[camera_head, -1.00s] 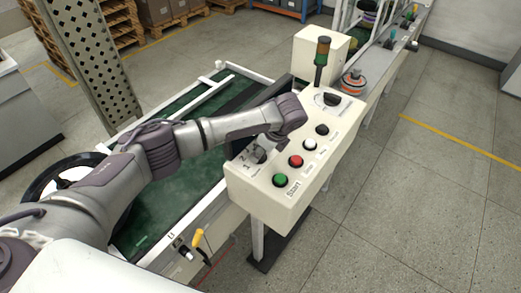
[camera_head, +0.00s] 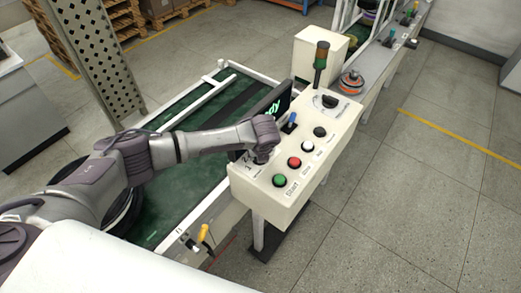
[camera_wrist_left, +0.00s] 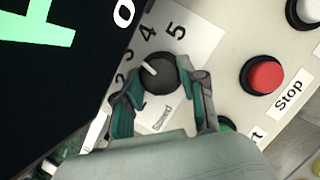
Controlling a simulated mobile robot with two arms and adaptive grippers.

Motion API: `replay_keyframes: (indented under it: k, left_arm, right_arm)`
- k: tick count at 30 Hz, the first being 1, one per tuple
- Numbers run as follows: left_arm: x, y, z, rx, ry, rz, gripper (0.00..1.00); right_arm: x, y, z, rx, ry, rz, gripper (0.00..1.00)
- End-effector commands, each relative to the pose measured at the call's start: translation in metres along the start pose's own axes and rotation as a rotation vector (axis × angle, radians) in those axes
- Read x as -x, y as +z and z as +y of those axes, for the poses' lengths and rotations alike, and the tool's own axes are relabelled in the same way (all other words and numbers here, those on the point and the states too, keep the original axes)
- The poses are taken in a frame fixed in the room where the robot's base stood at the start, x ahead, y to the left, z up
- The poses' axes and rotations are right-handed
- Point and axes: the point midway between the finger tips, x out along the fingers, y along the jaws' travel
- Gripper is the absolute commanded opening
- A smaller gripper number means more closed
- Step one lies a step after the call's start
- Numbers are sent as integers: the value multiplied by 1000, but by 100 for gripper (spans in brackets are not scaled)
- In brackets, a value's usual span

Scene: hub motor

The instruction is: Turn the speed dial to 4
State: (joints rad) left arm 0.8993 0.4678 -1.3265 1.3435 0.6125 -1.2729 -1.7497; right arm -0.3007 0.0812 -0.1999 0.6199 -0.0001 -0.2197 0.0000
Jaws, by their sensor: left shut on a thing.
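The speed dial (camera_wrist_left: 163,76) is a black round knob with a white pointer line, on the cream panel. In the left wrist view the pointer points up-left, roughly at the printed 3; the 4 lies further clockwise and the 5 beyond it. My left gripper (camera_wrist_left: 158,82) has its dark teal-and-grey fingers on either side of the dial and is shut on it. In the head view my left gripper (camera_head: 262,152) is over the near left corner of the control box and mostly hides the dial. My right gripper is not in view.
The control box (camera_head: 250,192) also carries green (camera_head: 279,180), red (camera_head: 294,162), white and black buttons, a blue-tipped switch (camera_head: 290,122) and another dial (camera_head: 329,101). A dark screen (camera_wrist_left: 60,70) stands close to the fingers. A signal tower (camera_head: 321,62) rises behind.

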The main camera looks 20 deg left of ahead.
Motion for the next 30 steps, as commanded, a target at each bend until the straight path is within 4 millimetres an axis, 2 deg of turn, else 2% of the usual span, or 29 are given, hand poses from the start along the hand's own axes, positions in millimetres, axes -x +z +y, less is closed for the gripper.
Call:
replay_keyframes:
  k: [3, 15, 30]
  left_arm:
    - [1, 0, 2, -99, -40, 1, 6]
    - [0, 1, 3, -360, -149, 0, 6]
    - [-1, 0, 3, -460, -190, 0, 6]
  right_arm:
    - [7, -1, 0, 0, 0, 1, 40]
    - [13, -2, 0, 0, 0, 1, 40]
    - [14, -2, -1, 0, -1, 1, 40]
